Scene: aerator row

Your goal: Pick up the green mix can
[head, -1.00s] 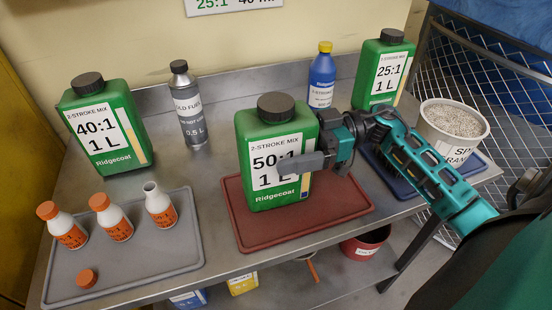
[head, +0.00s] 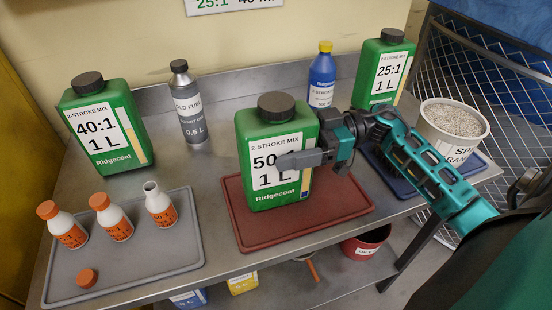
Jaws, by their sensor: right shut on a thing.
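Three green mix cans with black caps stand on the grey metal bench. The 50:1 can (head: 265,190) stands upright on the red tray (head: 335,215) in the middle. The 40:1 can (head: 125,110) stands at the left and the 25:1 can (head: 372,85) at the back right. My right gripper (head: 308,158) is shut on the 50:1 can, coming from the right. One finger lies across the front label; the other finger is hidden behind the can. The can's base appears to be on the tray. My left gripper is out of view.
A grey tray (head: 140,258) at front left holds three small white-and-orange bottles (head: 115,225) and a loose orange cap (head: 87,278). A grey fuel bottle (head: 188,110), a blue bottle (head: 321,78) and a white tub of granules (head: 450,130) stand nearby. Bare bench lies between the trays.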

